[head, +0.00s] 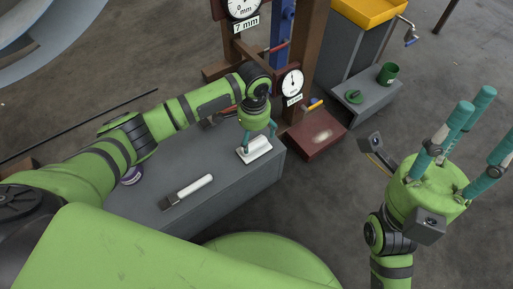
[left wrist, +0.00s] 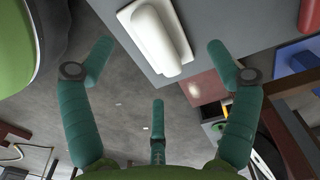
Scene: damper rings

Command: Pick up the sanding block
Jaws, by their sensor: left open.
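The sanding block (head: 255,152) is white with a raised grip and lies near the right end of the grey bench top. In the left wrist view the sanding block (left wrist: 157,38) lies at the top centre, close to the bench edge. My left gripper (head: 258,131) is over the block in the head view, its teal fingers partly hiding it. In the left wrist view its fingers (left wrist: 157,72) are spread wide, with nothing between them. My right gripper (head: 478,128) is raised at the right, its fingers apart and empty, away from the bench.
On the grey bench (head: 225,195) lie a brush with a white handle (head: 194,187) and a purple-and-white round item (head: 131,175). Brown posts with dial gauges (head: 291,83) stand behind the block. A reddish box (head: 317,136) is right of the bench. Open floor lies between bench and right arm.

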